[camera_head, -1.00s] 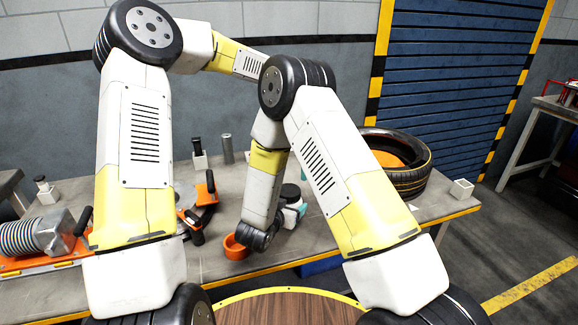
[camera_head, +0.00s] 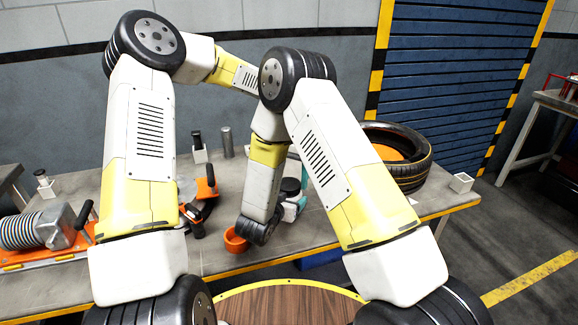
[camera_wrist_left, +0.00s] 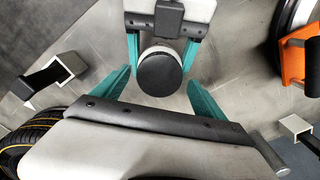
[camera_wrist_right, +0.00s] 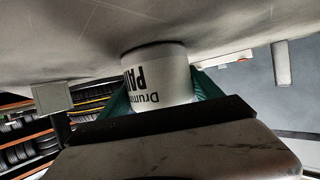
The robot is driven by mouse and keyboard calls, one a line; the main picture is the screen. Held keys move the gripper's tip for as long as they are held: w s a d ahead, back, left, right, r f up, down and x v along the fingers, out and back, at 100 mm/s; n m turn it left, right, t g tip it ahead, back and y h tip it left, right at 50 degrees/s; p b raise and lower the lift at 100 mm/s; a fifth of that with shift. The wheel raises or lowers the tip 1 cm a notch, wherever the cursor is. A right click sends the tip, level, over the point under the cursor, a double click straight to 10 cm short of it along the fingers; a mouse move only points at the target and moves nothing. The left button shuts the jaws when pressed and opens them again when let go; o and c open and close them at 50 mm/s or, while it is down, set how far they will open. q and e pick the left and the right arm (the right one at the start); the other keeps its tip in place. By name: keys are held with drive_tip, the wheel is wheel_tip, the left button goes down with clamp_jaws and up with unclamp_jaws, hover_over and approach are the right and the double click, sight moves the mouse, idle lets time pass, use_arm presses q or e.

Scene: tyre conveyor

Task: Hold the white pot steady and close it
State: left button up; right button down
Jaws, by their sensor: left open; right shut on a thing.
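The white pot (camera_wrist_right: 160,78) stands on the grey table, with upside-down lettering in the right wrist view. A black round lid (camera_wrist_left: 159,72) sits on top of it, and it also shows in the head view (camera_head: 291,186). I cannot tell whether the lid is fully seated. My right gripper (camera_wrist_left: 160,64) is shut on the pot's sides, with teal fingers left and right of it. My left gripper (camera_wrist_left: 158,78) is open, its teal fingertips apart on either side of the lid. In the head view, one teal left finger shows above the pot, and the rest is hidden behind my right arm.
An orange cup (camera_head: 235,241) stands near the table's front. An orange-handled tool (camera_head: 207,187) lies left of the pot. A tyre (camera_head: 410,172) and small white block (camera_head: 461,183) are on the right.

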use_arm(q)
drive_tip(key=shift+f, duration=0.95)
drive_tip(key=c, duration=1.4)
drive_tip(key=shift+m, duration=0.9)
drive_tip(key=shift+c, duration=0.2)
drive_tip(key=o, duration=1.5)
drive_tip(key=shift+o, duration=0.2)
drive_tip(key=shift+r, duration=2.3)
